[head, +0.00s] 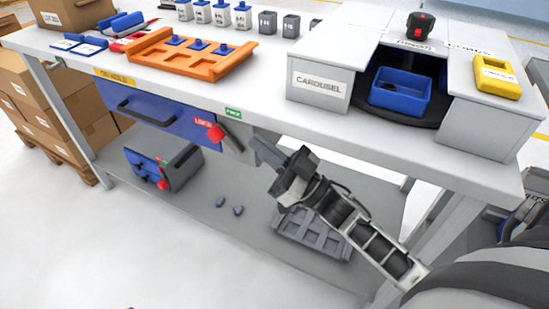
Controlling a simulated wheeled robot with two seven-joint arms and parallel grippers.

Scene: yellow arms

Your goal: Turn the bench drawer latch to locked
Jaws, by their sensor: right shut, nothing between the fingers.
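The blue bench drawer (165,113) sits shut under the front edge of the bench top, with a dark bar handle. At its right end is the latch, a grey lever with a red tip (215,132). The lever slants up and left, and its red tip is just beside the red lock label (203,121). A green free label (233,113) is up and right of it. My right gripper (260,144) is shut and empty, just right of the latch; a small gap or contact there is hard to tell. My left gripper is out of view.
The bench top (300,122) overhangs the latch. On it are an orange tray (180,60), several small bins and a carousel housing (318,85) with a blue bin (400,90). The lower shelf (210,180) holds a blue-grey toolbox (165,168) and a grey tray.

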